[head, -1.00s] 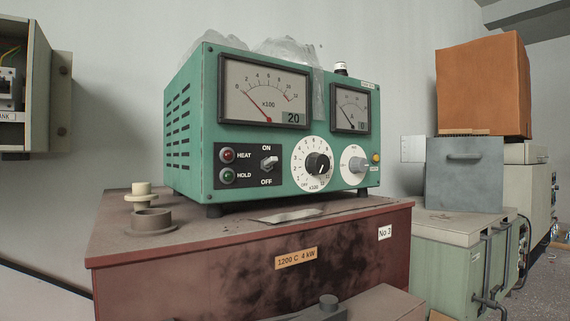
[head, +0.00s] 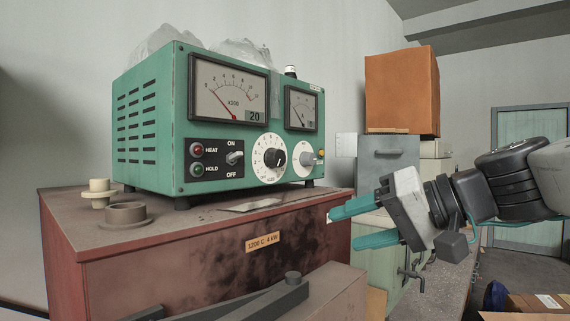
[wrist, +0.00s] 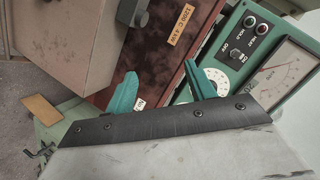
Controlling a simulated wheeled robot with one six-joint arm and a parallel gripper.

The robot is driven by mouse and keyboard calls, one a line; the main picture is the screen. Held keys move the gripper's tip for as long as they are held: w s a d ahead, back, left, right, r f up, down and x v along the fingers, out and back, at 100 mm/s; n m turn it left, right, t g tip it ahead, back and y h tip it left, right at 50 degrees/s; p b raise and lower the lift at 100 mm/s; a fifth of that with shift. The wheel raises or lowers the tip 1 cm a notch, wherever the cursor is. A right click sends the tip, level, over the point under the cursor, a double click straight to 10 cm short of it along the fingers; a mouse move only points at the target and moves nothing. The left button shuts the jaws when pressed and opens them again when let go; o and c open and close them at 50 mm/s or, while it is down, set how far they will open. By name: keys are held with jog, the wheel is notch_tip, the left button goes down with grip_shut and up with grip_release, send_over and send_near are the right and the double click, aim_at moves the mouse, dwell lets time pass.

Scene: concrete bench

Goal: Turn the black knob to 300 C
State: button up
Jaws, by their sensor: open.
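The black knob (head: 275,158) sits in a round white numbered dial marked x100, on the front of a green control box (head: 160,150). I cannot read its setting surely. The large meter (head: 228,90) has its needle near the low end and a display showing 20. My gripper (head: 343,230) is open and empty, below and to the right of the knob, apart from the box. In the wrist view its two teal fingers (wrist: 160,76) point toward the box.
A HEAT/HOLD panel with an ON/OFF switch (head: 235,158) is left of the dial, a smaller grey-white knob (head: 306,158) right of it. The box stands on a reddish-brown furnace (head: 180,260). A grey box (head: 388,160) carries an orange box (head: 402,90) behind my gripper.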

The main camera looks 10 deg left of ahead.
aim_at(281, 157)
jog(key=w+a+r+m+t+y, duration=0.1)
jog(key=w+a+r+t+y, duration=0.25)
jog(key=w+a+r, duration=0.4)
jog(key=shift+g, duration=0.35)
jog(key=w+a, duration=0.1)
jog(key=w+a+r, duration=0.1)
jog(key=a, duration=0.1)
jog(key=w+a+r, duration=0.1)
jog(key=a, duration=0.1)
jog(key=shift+w+r, duration=0.15)
jog(key=c, duration=1)
jog(key=shift+m, duration=0.4)
